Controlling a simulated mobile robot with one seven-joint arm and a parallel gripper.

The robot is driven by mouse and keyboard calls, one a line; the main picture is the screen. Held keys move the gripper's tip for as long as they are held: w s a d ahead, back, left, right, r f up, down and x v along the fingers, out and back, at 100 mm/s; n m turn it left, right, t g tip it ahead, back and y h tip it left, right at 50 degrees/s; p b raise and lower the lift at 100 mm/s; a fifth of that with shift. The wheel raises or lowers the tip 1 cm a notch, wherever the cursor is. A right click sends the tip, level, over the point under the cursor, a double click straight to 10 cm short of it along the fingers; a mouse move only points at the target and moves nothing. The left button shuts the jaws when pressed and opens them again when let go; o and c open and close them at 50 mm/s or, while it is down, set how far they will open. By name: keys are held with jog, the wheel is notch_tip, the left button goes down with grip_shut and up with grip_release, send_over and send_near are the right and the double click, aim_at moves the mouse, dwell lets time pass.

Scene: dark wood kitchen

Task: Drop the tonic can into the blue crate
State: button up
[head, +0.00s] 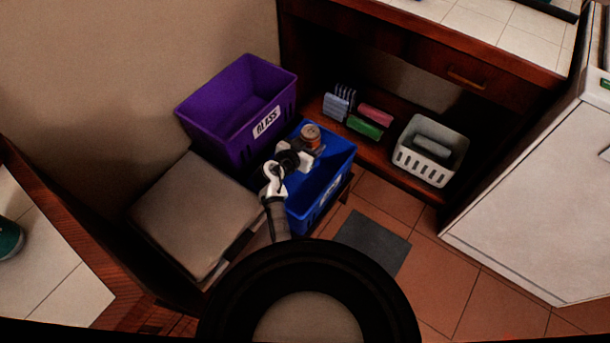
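The blue crate (335,189) stands on the floor side in the middle of the head view, with a white label on its front wall. The tonic can (310,132), orange-brown with a grey top, is at the end of my gripper (308,147), over the back part of the blue crate. The can looks upright. My gripper's fingers are small and dark here and partly hidden by my wrist. They appear to be around the can's lower part, but the contact is hard to make out.
A purple crate (215,107) labelled GLASS stands behind left of the blue crate. A grey-topped bin (190,210) is at left. A white basket (431,150) and small coloured boxes (364,127) sit on the low shelf at right. A dark mat (372,240) lies on the tiles.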

jog(key=shift+w, duration=0.3)
jog(key=shift+f, duration=0.1)
jog(key=shift+f+b, duration=1.7)
jog(key=shift+f, duration=1.15)
jog(key=o, duration=1.1)
notch_tip(320, 180, up, 20)
jog(key=shift+r, duration=0.1)
